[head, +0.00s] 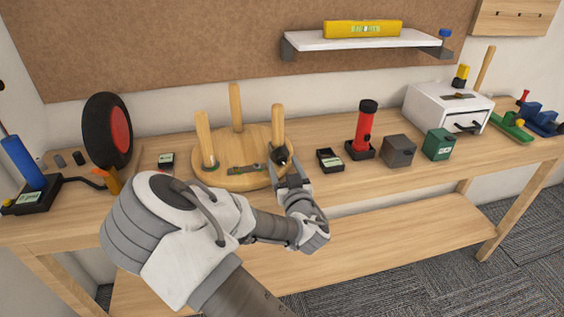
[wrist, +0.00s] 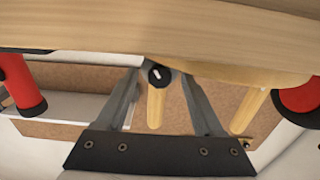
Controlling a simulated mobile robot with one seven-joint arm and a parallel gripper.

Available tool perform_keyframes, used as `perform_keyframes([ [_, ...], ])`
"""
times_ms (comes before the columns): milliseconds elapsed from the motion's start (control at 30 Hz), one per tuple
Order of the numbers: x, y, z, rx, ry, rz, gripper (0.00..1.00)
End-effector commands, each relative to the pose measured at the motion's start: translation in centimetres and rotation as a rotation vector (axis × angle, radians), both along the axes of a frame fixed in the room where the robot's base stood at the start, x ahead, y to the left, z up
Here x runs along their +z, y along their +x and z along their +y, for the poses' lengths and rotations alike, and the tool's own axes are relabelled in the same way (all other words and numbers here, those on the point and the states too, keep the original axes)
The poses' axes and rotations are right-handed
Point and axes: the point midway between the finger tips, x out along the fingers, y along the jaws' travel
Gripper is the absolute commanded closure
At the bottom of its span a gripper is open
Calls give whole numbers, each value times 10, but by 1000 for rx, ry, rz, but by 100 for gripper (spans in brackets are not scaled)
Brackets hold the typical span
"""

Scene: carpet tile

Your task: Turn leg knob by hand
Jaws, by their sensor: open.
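An upturned round wooden stool (head: 235,172) lies on the workbench with three legs pointing up. The right front leg (head: 278,120) has a dark knob (head: 281,156) near its foot on the seat. In the wrist view, the knob (wrist: 158,75) is round and black with a small white mark. My gripper (head: 289,171) reaches in from the front at this leg. In the wrist view, my gripper (wrist: 160,77) is open, with one finger on each side of the knob. I cannot tell whether either finger touches it.
A small black tray (head: 329,160) and a red flashlight (head: 366,126) stand right of the stool. Grey (head: 399,151) and green (head: 438,145) boxes stand farther right. A black wheel with a red hub (head: 108,131) stands to the left. The bench's front strip right of my gripper is clear.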

Motion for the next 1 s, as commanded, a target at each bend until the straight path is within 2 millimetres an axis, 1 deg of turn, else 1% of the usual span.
perform_keyframes([
  [333,0,-1,0,0,0,0,31],
  [367,0,-1,0,0,0,0,33],
  [400,0,-1,0,0,0,0,40],
  [467,0,-1,0,0,0,0,51],
  [500,0,-1,0,0,0,0,58],
  [567,0,-1,0,0,0,0,69],
  [600,0,-1,0,0,0,0,76],
  [733,0,-1,0,0,0,0,99],
  [1000,-1,0,-1,-2,-11,-2,100],
])
